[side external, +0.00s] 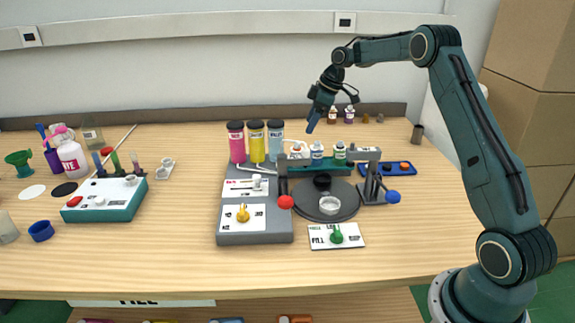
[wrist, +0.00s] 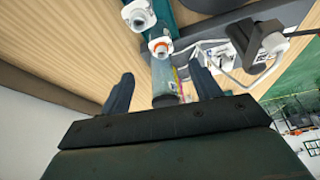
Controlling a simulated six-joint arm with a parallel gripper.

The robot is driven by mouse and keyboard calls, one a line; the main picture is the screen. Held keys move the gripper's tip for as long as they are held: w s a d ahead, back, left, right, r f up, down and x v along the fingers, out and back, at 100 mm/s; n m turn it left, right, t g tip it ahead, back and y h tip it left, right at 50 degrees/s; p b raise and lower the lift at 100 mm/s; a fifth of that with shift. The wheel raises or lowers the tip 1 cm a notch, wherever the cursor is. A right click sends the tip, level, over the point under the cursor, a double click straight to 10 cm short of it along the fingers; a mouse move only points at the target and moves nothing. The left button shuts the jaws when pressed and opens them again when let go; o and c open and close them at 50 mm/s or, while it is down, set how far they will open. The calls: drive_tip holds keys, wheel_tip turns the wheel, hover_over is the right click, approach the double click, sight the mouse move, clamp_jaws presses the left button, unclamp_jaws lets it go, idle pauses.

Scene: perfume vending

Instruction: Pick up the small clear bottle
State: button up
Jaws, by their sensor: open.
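Several small bottles with white caps stand behind the dark round plate in the side view, among them one with a blue label (side external: 316,153) and one with a green label (side external: 340,152). I cannot tell for sure which is the small clear bottle. My gripper (side external: 325,103) is open and empty, raised above the back of the table behind these bottles. In the wrist view its two dark fingers (wrist: 162,84) are spread apart. A bluish cylinder with a dark end (wrist: 165,82) appears between them; I see no contact.
Three tall coloured cylinders, pink (side external: 237,143), yellow (side external: 257,143) and pale blue (side external: 276,142), stand left of the bottles. A grey bracket with red and blue knobs (side external: 373,183) frames the round plate (side external: 345,202). The table's right side is mostly clear.

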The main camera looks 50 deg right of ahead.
sight(295, 149)
drive_tip(key=x, duration=0.7)
drive_tip(key=shift+a+f, duration=0.1)
drive_tip(key=shift+f, duration=0.15)
drive_tip(key=shift+x, duration=2.55)
drive_tip(key=c, duration=1.1)
drive_tip(key=shift+o, duration=0.2)
drive_tip(key=shift+r, duration=0.15)
